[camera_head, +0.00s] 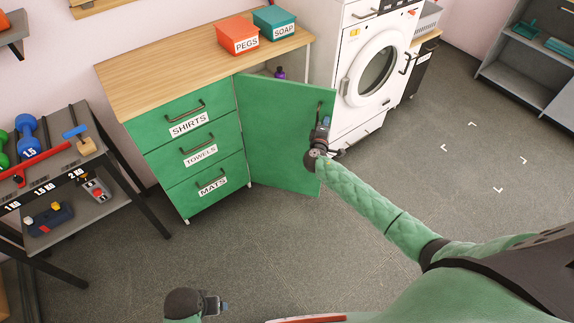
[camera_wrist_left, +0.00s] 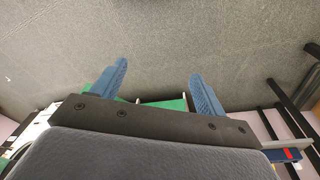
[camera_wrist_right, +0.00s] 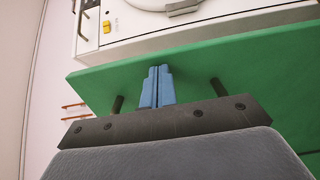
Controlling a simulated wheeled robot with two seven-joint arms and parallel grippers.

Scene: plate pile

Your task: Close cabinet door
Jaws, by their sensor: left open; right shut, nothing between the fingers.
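The green cabinet door (camera_head: 280,140) stands open on the right side of the cabinet, swung out towards me. It also shows in the right wrist view (camera_wrist_right: 215,70). My right gripper (camera_head: 324,122) is shut and empty at the door's outer edge, close to its dark handle; I cannot tell if it touches the door. In the right wrist view its blue fingers (camera_wrist_right: 157,86) are together in front of the green panel, with the handle's bar ends on either side. My left gripper (camera_head: 222,306) is open and empty, low at the front; its fingers also show in the left wrist view (camera_wrist_left: 160,85).
The cabinet has a wooden top (camera_head: 160,72) with orange (camera_head: 239,35) and teal (camera_head: 274,22) boxes, and green drawers (camera_head: 195,145). A purple bottle (camera_head: 280,73) shows inside. A washer (camera_head: 372,75) stands right behind the door. A weight rack (camera_head: 120,180) stands left. Floor ahead is clear.

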